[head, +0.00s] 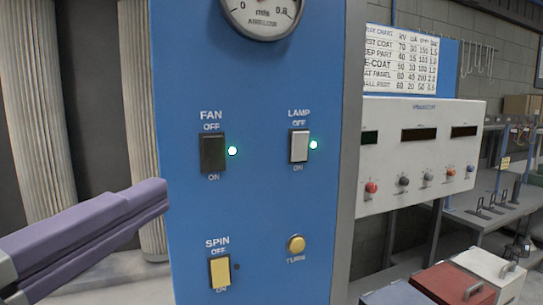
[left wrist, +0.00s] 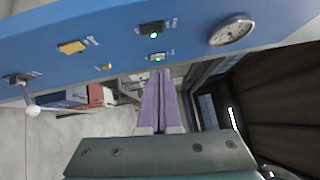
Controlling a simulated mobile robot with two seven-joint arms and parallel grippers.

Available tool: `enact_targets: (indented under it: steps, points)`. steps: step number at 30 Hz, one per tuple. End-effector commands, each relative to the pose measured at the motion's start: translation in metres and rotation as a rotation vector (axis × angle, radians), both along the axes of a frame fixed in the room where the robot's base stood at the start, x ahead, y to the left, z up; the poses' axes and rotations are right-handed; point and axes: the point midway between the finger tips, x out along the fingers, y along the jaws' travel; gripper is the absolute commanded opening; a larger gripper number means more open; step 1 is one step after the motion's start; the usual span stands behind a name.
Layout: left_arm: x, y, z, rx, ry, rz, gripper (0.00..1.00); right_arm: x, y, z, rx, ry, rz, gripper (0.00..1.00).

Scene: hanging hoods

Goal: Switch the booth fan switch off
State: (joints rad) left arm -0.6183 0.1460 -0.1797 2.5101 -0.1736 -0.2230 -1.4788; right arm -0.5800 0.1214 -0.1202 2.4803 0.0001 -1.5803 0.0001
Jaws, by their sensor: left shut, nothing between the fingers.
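The fan switch (head: 213,153) is a black rocker on the blue panel, with OFF lettered above it and ON below. The green light (head: 232,151) beside it is lit. The switch also shows at the top of the left wrist view (left wrist: 152,29). My left gripper (head: 163,195) has purple fingers, shut and empty. In the head view its tips are left of and a little below the fan switch, apart from it. The fingers also show in the left wrist view (left wrist: 158,88), pointing past the panel. My right gripper is not in view.
The blue panel (head: 265,100) also bears a white lamp switch (head: 299,146) with a lit green light, a yellow spin switch (head: 220,272) with a dark light, a yellow turn button (head: 296,244) and a gauge (head: 262,12). A white control box (head: 420,175) stands behind, right.

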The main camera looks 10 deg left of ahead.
Motion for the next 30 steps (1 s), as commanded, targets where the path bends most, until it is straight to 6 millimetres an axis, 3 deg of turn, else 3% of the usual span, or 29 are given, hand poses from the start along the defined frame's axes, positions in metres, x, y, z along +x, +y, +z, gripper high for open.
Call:
enact_targets:
  steps: [9,12,16,18,24,30]
  points:
    - [0.041,-0.009,0.0,-0.003,-0.009,-0.002,0.0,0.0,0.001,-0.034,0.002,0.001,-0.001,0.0]
    - [0.063,-0.013,0.012,-0.003,0.0,-0.001,0.0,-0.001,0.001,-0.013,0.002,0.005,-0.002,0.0]
    - [0.089,-0.018,0.013,-0.003,0.001,-0.001,0.0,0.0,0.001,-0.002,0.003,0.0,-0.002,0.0]
    - [0.099,-0.011,0.015,0.003,0.0,-0.001,0.0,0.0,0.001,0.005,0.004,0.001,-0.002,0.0]
    - [0.116,0.001,0.014,0.002,0.001,-0.002,0.0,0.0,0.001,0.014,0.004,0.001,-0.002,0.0]
    - [0.121,0.005,0.013,-0.001,0.0,-0.002,0.0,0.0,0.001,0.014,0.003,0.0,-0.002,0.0]
